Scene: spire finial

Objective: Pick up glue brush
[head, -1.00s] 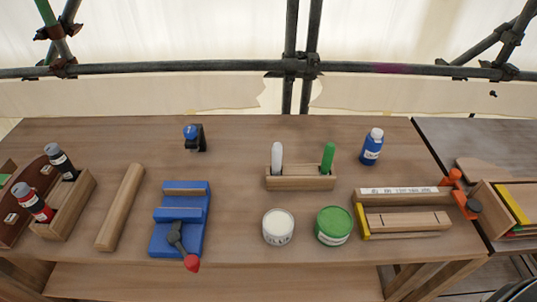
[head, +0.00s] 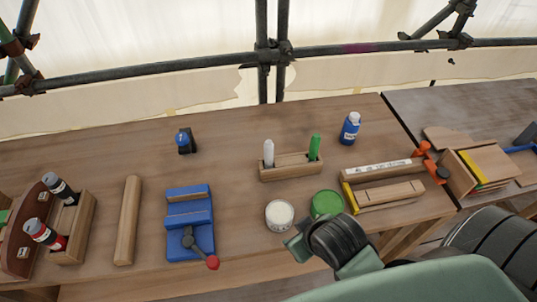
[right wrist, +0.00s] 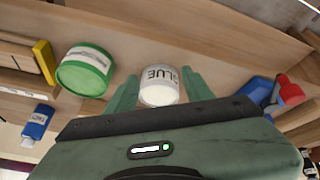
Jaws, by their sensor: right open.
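Two brush-like handles stand upright in a wooden holder (head: 290,172): a white one (head: 268,153) and a green one (head: 314,147). Their lower ends are hidden, and no label shows which is the glue brush. A white pot (head: 280,214) stands in front of the holder; in the right wrist view it (right wrist: 160,85) reads "GLUE". My right gripper (head: 312,246) is at the table's front, beside the white pot and in front of the green tin. In the right wrist view its fingers are open and empty, with the pot beyond them. My left gripper is not in view.
A green tin (head: 327,204) stands right of the pot. A blue vise (head: 189,222) with a red-knobbed handle is to the left. A blue bottle (head: 350,128) stands behind. A wooden jig with orange clamps (head: 382,170) is at right. The table behind the holder is clear.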

